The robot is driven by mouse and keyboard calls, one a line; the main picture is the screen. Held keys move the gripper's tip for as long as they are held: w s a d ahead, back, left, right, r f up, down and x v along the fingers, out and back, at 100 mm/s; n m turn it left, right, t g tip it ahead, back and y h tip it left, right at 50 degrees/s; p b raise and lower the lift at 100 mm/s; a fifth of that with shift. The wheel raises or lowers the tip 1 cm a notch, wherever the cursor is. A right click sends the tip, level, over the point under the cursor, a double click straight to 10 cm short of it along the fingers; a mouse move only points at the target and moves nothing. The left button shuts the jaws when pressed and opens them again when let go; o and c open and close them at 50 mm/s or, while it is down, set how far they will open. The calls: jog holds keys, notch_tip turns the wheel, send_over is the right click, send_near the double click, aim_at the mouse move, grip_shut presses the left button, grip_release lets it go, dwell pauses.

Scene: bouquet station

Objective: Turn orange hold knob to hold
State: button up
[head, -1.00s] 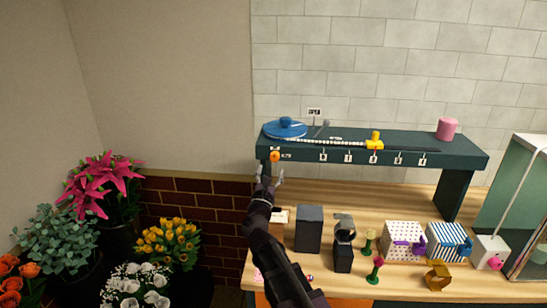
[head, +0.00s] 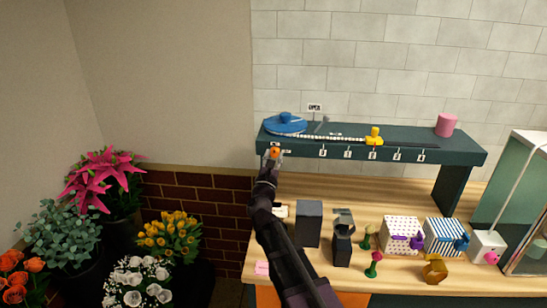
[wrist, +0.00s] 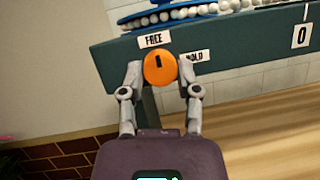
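The orange hold knob (head: 275,152) sits on the front face of the dark green shelf, near its left end. It also shows in the wrist view (wrist: 160,69), with a short black mark pointing roughly straight up. A FREE label (wrist: 154,40) is above it and a HOLD label (wrist: 195,56) is to its upper right. My gripper (head: 273,158) is at the knob. In the wrist view my gripper (wrist: 160,67) has one finger on each side of the knob, very close to its edges. I see no clear grip; the fingers look open around it.
The green shelf (head: 465,158) carries a blue disc (head: 286,123), a bead string, a yellow slider (head: 374,138) and a pink cylinder (head: 446,125). Boxes and a dark holder stand on the wooden table below. Flower buckets are at left.

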grip_shut()
jog(key=shift+w+r+m+h, duration=0.1)
jog(key=shift+m+h, duration=0.2)
jog(key=shift+m, duration=0.3)
jog(key=m+h+p, duration=0.1)
jog(key=m, duration=0.1)
jog(key=m+g+h+p, duration=0.1)
jog(key=m, duration=0.2)
jog(key=shift+a+r+g, duration=0.2)
jog(key=shift+g, duration=0.1)
jog(key=m+g+p, duration=0.1)
jog(key=m, duration=0.1)
jog(key=m+g+h+p, duration=0.1)
jog(key=m, duration=0.2)
jog(key=shift+r+h, duration=0.15)
jog(key=shift+h, duration=0.15)
jog(key=m+g+p, duration=0.1)
jog(key=m+p, duration=0.1)
jog(key=m, duration=0.1)
jog(key=m+g+p, duration=0.1)
jog(key=m+p, duration=0.1)
jog(key=m, duration=0.1)
jog(key=shift+r, duration=0.15)
jog(key=m+g+y+p, duration=0.1)
jog(key=m+p, duration=0.1)
jog(key=m, duration=0.1)
